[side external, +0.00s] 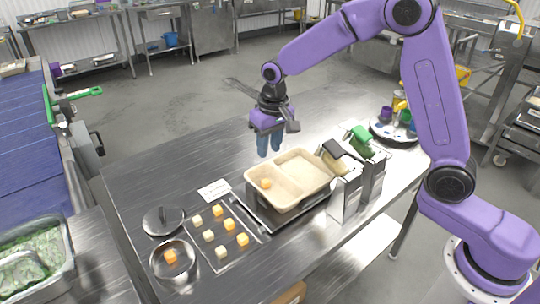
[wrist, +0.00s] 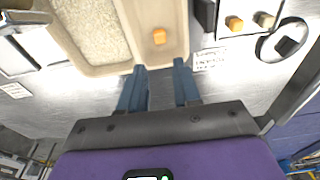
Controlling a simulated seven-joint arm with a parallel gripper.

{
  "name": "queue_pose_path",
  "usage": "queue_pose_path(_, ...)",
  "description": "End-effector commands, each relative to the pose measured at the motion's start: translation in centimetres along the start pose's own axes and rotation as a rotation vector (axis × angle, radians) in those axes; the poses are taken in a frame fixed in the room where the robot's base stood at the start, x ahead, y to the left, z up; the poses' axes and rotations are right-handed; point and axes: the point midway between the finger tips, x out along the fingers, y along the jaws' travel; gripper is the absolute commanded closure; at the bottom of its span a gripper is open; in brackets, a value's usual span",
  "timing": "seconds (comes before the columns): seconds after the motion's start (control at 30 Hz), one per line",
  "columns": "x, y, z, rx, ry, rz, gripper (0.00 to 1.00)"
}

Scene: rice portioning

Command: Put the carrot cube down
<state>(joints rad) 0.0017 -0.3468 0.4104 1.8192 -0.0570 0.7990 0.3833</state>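An orange carrot cube (side external: 266,184) lies in the left compartment of a beige two-compartment tray (side external: 284,207). The cube also shows in the wrist view (wrist: 159,36), in a compartment with no rice around it. The other compartment holds pale rice (wrist: 90,30). My gripper (side external: 269,153) is above and behind the tray, apart from the cube. In the wrist view my gripper (wrist: 160,75) has its two blue fingers spread with nothing between them.
A flat tray (side external: 222,268) holds several orange and pale cubes. A metal pan (side external: 155,274) holds another orange cube, with a lid (side external: 163,221) behind it. Metal containers (side external: 345,205) stand to the right of the beige tray.

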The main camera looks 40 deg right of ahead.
Motion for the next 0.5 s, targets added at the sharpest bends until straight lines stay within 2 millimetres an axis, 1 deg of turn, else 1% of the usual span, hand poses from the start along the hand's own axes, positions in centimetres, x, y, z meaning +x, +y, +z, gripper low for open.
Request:
queue_pose_path(0.1, -0.4, 0.0, 0.0, 0.000, 0.000, 0.000, 0.68)
queue_pose_path(0.23, -0.5, 0.0, 0.1, -0.002, 0.000, 0.000, 0.68)
queue_pose_path(0.33, -0.8, -0.2, 0.6, -0.023, -0.001, -0.003, 0.68)
queue_pose_path(0.43, -1.5, -0.6, 2.0, -0.077, -0.005, -0.008, 0.68)
queue_pose_path(0.5, -2.2, -0.9, 3.6, -0.135, -0.009, -0.013, 0.68)
